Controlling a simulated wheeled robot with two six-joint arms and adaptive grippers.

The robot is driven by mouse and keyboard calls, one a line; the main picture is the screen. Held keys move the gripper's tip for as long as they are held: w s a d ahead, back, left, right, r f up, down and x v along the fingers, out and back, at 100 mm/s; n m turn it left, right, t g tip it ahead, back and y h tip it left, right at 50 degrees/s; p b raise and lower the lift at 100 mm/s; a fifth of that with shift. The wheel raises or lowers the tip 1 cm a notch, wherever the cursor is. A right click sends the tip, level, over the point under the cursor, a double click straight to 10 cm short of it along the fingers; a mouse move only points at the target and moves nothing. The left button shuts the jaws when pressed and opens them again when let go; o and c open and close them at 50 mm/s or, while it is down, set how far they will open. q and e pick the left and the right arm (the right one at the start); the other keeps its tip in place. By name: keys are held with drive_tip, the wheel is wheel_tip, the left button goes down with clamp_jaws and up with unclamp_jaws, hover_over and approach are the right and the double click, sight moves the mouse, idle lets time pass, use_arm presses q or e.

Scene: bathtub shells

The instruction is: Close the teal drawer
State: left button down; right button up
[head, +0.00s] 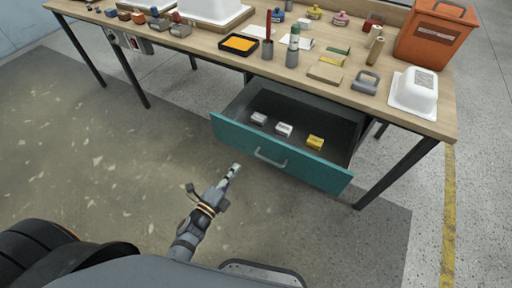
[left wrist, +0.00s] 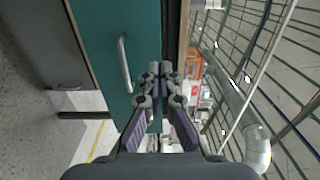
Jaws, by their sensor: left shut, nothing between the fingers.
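The teal drawer (head: 276,152) hangs under the wooden table and is pulled out, with its inside showing. Its front carries a grey bar handle (head: 270,158). Two pale blocks (head: 284,129) and a yellow block (head: 315,142) lie inside it. My left gripper (head: 235,168) is shut and empty, in front of the drawer face and a little left of the handle in the head view. In the left wrist view the teal front (left wrist: 118,45) and handle (left wrist: 124,64) show sideways beyond the shut fingers (left wrist: 158,70). My right gripper is not in view.
The wooden table (head: 215,45) holds several small tools and blocks, white tubs (head: 414,92) and an orange bin (head: 436,36). Dark table legs (head: 397,173) stand right of the drawer. The floor before the drawer is clear.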

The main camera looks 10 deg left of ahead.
use_arm(q)
drive_tip(key=p, duration=0.1)
approach(259, 135)
drive_tip(key=x, duration=0.6)
drive_tip(key=shift+f, duration=0.15)
drive_tip(key=shift+w+d, duration=0.1)
drive_tip(key=shift+w, duration=0.3)
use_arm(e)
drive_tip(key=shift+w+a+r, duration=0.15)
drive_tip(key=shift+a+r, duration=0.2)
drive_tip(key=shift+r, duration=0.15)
use_arm(q)
drive_tip(key=shift+w, duration=0.1)
